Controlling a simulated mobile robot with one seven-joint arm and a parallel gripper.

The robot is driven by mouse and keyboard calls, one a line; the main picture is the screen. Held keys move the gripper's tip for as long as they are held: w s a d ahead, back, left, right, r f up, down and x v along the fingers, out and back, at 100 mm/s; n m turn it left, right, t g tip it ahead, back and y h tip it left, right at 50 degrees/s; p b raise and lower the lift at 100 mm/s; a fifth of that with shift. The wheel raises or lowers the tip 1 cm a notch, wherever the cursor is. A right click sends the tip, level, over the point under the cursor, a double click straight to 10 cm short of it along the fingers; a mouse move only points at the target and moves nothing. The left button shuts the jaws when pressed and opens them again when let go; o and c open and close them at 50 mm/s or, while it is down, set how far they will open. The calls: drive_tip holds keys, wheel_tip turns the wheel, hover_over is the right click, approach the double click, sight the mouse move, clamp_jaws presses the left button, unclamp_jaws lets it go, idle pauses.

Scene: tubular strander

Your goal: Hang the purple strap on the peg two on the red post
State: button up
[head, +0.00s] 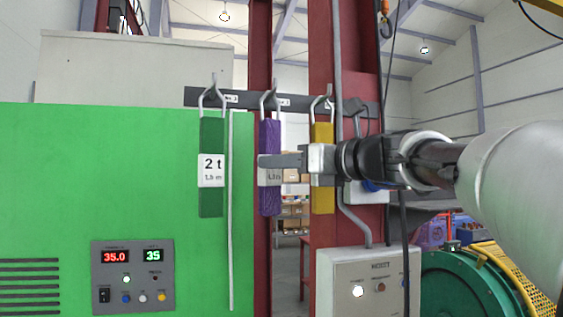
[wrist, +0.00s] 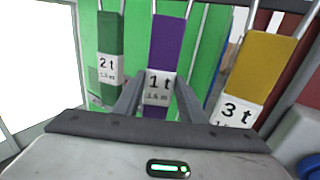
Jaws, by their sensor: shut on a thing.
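The purple strap (head: 270,137) hangs upright with its metal loop up at the middle peg (head: 275,88) of a dark rail on the red post (head: 322,70). Whether the loop sits over the peg or just in front of it, I cannot tell. My gripper (head: 268,161) reaches in from the right and is shut on the strap at its white label. In the wrist view the purple strap (wrist: 167,42), marked 1 t, stands between my two fingers (wrist: 158,92). The strap's lower part is partly hidden.
A green 2 t strap (head: 211,135) hangs close on the left and a yellow strap (head: 322,200) close on the right, behind my gripper. A green cabinet (head: 120,170) fills the left. A hoist box (head: 362,280) and green motor (head: 465,285) stand low right.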

drive_tip(key=shift+f, duration=0.1)
drive_tip(key=o, duration=1.4)
drive_tip(key=shift+a, duration=0.1)
